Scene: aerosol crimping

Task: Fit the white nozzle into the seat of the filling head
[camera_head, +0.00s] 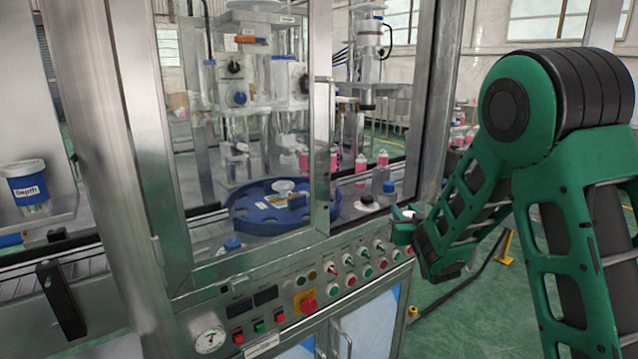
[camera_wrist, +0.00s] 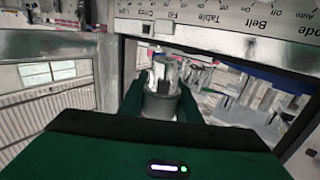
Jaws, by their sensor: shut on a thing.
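My gripper (camera_head: 405,226) is just outside the machine, at the right end of the control panel. A second station (camera_head: 370,45) stands behind to the right. I cannot tell which is the filling head, and no seat is clear.
The steel door frame (camera_head: 322,150) and right post (camera_head: 433,100) bound the opening. The control panel (camera_head: 340,277) runs below.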

